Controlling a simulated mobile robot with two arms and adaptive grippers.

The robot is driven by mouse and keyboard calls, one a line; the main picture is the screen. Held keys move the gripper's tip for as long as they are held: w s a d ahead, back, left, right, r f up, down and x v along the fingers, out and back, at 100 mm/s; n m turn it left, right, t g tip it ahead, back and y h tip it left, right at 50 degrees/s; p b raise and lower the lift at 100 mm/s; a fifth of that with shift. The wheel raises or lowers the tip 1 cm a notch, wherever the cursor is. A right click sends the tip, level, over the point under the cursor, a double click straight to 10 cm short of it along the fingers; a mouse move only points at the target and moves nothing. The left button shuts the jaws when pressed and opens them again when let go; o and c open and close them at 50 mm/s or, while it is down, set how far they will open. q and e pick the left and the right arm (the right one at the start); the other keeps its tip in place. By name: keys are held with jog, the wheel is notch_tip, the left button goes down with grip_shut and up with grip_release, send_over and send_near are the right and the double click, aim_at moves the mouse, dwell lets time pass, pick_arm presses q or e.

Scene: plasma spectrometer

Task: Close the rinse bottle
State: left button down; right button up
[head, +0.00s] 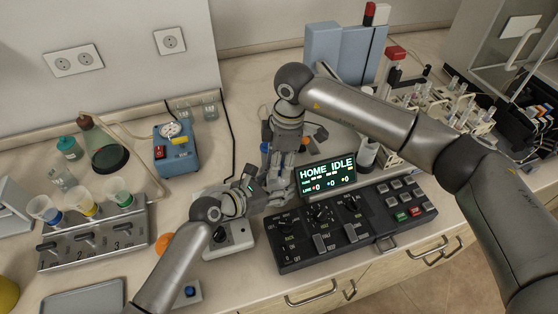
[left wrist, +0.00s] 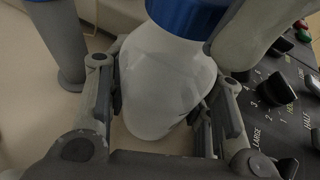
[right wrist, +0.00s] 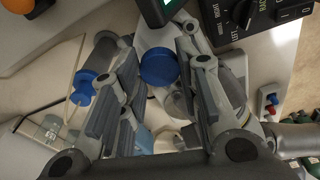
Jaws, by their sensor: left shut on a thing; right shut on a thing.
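The rinse bottle (left wrist: 160,85) is white and shows in the left wrist view between the fingers of my left gripper (left wrist: 165,74), which is shut on its body. A blue cap (right wrist: 158,66) sits between the fingertips of my right gripper (right wrist: 158,55), which is shut on it. In the left wrist view the cap (left wrist: 190,14) is at the bottle's top, with no clear gap; whether it is threaded tight I cannot tell. In the head view my left gripper (head: 262,195) is just below my right gripper (head: 284,178), and together they hide most of the bottle.
A black control panel (head: 352,228) with knobs and a lit display (head: 327,176) stands close to the right of the grippers. A blue pump box (head: 174,147), a flask (head: 106,155) and a rack of coloured funnels (head: 92,240) are to the left.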

jog(key=shift+m, duration=1)
jog(key=shift+s+a+m+t, duration=0.15)
jog(key=shift+a+m+t, duration=0.15)
jog(key=shift+a+m, duration=0.3)
jog(key=shift+a+r+m, duration=0.1)
jog(key=shift+r+m, duration=0.05)
jog(key=shift+m, duration=0.85)
jog(key=shift+d+m, duration=0.3)
jog(key=shift+m, duration=0.3)
jog(key=shift+d, duration=0.35)
jog(key=shift+f, duration=0.2)
jog(key=o, duration=0.7)
jog(key=shift+c, duration=0.2)
jog(key=shift+r, duration=0.15)
